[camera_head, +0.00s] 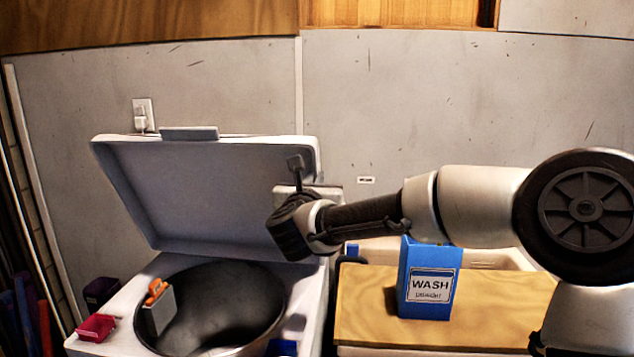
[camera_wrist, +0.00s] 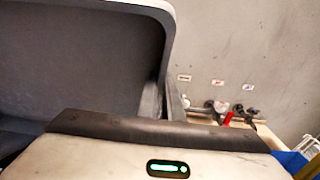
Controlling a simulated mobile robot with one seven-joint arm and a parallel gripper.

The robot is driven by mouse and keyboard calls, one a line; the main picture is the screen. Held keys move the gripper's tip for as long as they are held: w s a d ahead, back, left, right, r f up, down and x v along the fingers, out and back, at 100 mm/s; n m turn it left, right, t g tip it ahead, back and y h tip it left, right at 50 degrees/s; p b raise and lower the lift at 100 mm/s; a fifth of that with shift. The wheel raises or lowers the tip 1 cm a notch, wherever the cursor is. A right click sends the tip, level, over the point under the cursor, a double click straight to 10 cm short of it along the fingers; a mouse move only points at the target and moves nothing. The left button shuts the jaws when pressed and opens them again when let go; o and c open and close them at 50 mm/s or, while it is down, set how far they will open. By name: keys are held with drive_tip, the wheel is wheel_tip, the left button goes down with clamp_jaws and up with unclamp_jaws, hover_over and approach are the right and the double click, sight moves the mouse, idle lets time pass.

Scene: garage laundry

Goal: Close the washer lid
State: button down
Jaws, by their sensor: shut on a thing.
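The washer lid (camera_head: 210,190) stands raised, leaning back toward the wall behind the washer (camera_head: 125,300). The open drum (camera_head: 235,300) shows below it. My gripper (camera_head: 296,172) is at the lid's right edge, near its upper right corner, and is shut on that edge. One finger shows in front of the lid's inner face; the other is hidden. In the wrist view the lid (camera_wrist: 80,60) fills the left side, and its edge runs down behind the gripper body, which hides the fingertips.
A grey box with an orange top (camera_head: 158,305) is at the drum's left rim. A red box (camera_head: 96,327) sits on the washer's front left. A blue wash powder box (camera_head: 428,280) stands on the wooden counter (camera_head: 500,300) at right, below my arm. A wall (camera_head: 450,100) is close behind.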

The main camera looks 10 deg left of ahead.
drive_tip(key=s+f+b, duration=0.2)
drive_tip(key=s+b, duration=0.1)
drive_tip(key=s, duration=0.2)
drive_tip(key=shift+s+d+b, duration=0.25)
drive_tip(key=shift+s+b, duration=0.1)
drive_tip(key=c, duration=1)
unclamp_jaws()
